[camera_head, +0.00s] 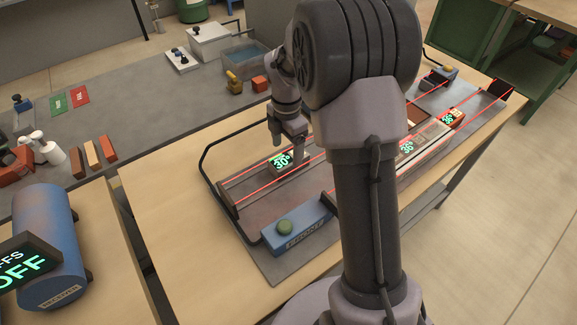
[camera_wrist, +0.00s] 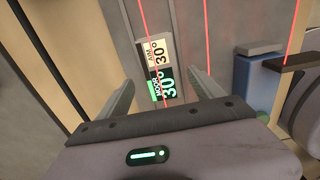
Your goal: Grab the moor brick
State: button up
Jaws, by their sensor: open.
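The block with a green MOOR readout of 30° (camera_wrist: 165,88) shows in the wrist view, between and beyond my finger tips. A cream AIM label of 30° (camera_wrist: 157,51) lies beside the readout. In the head view the small grey-brown block with its 30° readout (camera_head: 281,161) lies on the grey bed between the rails, just below my gripper (camera_head: 291,150). My gripper (camera_wrist: 161,82) is open, pointing down, with one finger on each side of the readout in the wrist view. Contact is not visible. The brick's own sides are largely hidden.
Red laser lines (camera_head: 350,135) run along the bed. A blue box with a green button (camera_head: 285,228) stands at the front edge. Another readout of 36° (camera_head: 407,147) is further right. A black curved bar (camera_head: 207,155) borders the left. Several bricks (camera_head: 93,157) lie on the left bench.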

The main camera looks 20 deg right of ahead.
aim_at(289, 157)
jog(key=f, duration=0.1)
jog(key=f+b, duration=0.1)
jog(key=f, duration=0.1)
jog(key=f+b, duration=0.1)
jog(key=shift+s+d+f, duration=0.15)
jog(key=shift+d+f, duration=0.1)
jog(key=shift+f, duration=0.1)
jog(key=shift+r, duration=0.2)
jog(key=shift+c, duration=0.3)
grip_shut()
